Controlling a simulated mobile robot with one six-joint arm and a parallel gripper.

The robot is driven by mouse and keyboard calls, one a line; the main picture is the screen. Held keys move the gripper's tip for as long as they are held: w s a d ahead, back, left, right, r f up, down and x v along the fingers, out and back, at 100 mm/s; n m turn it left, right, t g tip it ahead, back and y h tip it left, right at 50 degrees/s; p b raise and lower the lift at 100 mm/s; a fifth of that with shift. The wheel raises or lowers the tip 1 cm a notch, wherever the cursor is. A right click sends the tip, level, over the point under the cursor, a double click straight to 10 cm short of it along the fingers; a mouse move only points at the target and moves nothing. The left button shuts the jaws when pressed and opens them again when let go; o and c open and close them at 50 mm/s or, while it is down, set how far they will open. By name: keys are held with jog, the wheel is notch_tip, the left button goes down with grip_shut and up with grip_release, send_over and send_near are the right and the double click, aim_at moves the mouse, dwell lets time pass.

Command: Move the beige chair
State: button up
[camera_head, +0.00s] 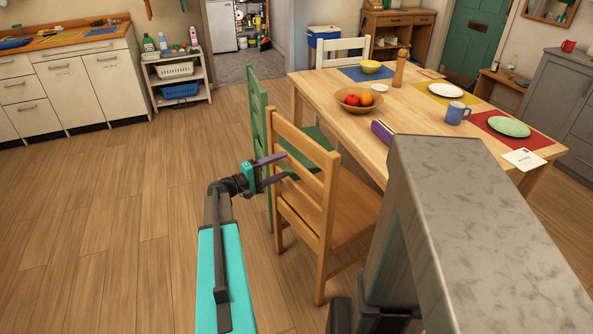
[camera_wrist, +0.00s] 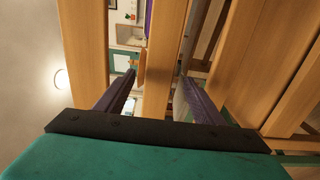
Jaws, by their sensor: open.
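The beige chair (camera_head: 327,210), of light wood with a slatted back, stands at the near left side of the table. My gripper (camera_head: 286,165) is at the left part of its backrest, with its dark purple fingers open. In the wrist view, a wooden slat of the backrest (camera_wrist: 160,60) runs between my two fingers (camera_wrist: 158,78), with other slats on both sides. The fingers are not closed on it. I cannot tell whether either finger touches the wood.
A green chair (camera_head: 257,105) stands close behind the beige chair. The table (camera_head: 420,113) bears a fruit bowl (camera_head: 361,100), plates and a blue mug (camera_head: 457,113). A white chair (camera_head: 341,47) stands at its far end. The wooden floor (camera_head: 130,200) on the left is clear.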

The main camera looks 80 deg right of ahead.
aim_at(289, 163)
jog(key=shift+b+x, duration=0.6)
jog(key=shift+x, duration=2)
grip_shut()
